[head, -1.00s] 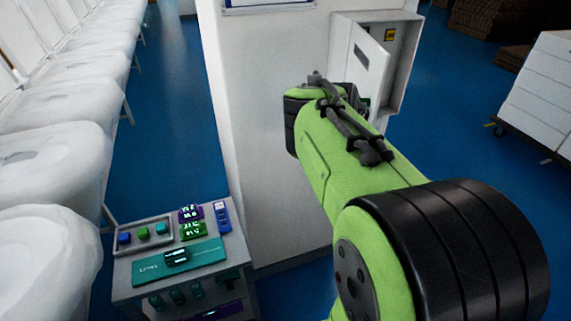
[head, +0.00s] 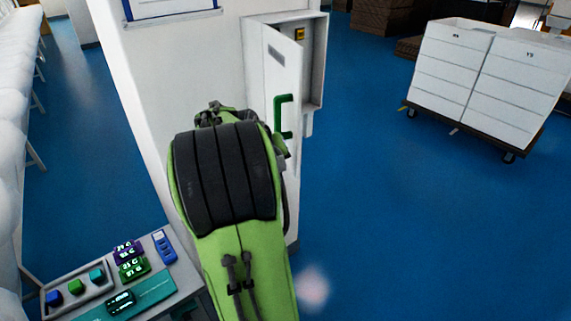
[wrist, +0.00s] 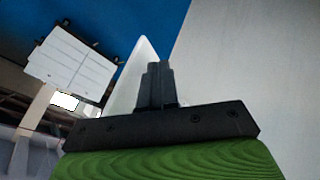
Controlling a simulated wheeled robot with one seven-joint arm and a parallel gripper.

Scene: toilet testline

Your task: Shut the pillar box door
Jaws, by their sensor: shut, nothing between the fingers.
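The pillar box (head: 314,65) is a white box on the side of the pillar. Its white door (head: 279,70) stands partly open, with the dark-lined interior and a yellow label showing past its edge. A green handle (head: 284,118) is on the door's outer face. In the head view my arm reaches toward the door's lower part, and my fingers are hidden behind it. In the wrist view my gripper (wrist: 157,72) is shut and empty. Its fingertips overlap a pale upright panel, probably the door; I cannot tell whether they touch.
The white pillar (head: 150,60) stands left of the box. A control console (head: 130,285) is at the lower left. A cart with white crates (head: 485,75) stands at the right. Blue floor between the pillar and cart is clear.

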